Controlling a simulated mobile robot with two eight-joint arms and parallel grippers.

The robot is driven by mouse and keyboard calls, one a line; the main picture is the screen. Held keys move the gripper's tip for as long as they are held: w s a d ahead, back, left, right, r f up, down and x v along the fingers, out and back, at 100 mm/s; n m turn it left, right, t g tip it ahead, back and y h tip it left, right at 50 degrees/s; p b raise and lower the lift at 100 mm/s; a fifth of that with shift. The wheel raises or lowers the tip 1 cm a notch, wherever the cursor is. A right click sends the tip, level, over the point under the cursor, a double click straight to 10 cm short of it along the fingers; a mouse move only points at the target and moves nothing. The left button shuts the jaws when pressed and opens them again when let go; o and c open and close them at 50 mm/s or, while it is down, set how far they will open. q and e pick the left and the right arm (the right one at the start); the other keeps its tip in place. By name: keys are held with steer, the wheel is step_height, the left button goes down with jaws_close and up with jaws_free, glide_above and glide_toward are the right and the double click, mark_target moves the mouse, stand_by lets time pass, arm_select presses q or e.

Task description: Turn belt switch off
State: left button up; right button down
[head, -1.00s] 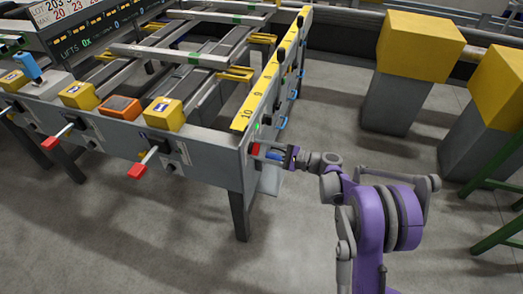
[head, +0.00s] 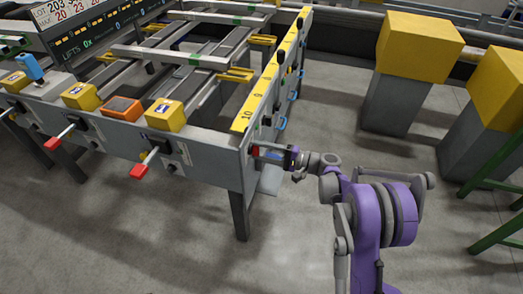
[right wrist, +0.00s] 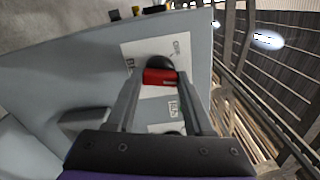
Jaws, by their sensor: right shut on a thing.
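The belt switch is a red handle (right wrist: 160,77) on a dark round base, mounted on a pale label plate (right wrist: 140,50) on the grey panel. Its lettering is turned and partly covered. In the head view the red handle (head: 255,151) shows at the end face of the runout table. My right gripper (head: 263,150) reaches it from the right. In the right wrist view the fingers of my right gripper (right wrist: 161,78) are closed on the two sides of the red handle. My left gripper is not in view.
The runout table's grey front (head: 205,155) carries red-tipped levers (head: 139,171), yellow boxes (head: 164,114) and an orange box (head: 121,108). Yellow-topped grey pedestals (head: 418,45) and a green frame (head: 497,165) stand at the right. The floor in front is clear.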

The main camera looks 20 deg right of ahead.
steer(key=n+p, duration=0.2)
steer(key=n, duration=0.9)
steer(key=shift+n, duration=0.4)
stand_by(0.3)
steer(key=shift+c, duration=1.4)
jaws_free()
steer(key=p+v, duration=0.1)
steer(key=v, duration=0.9)
steer(key=shift+s+d, duration=0.25)
steer(key=shift+d, duration=0.1)
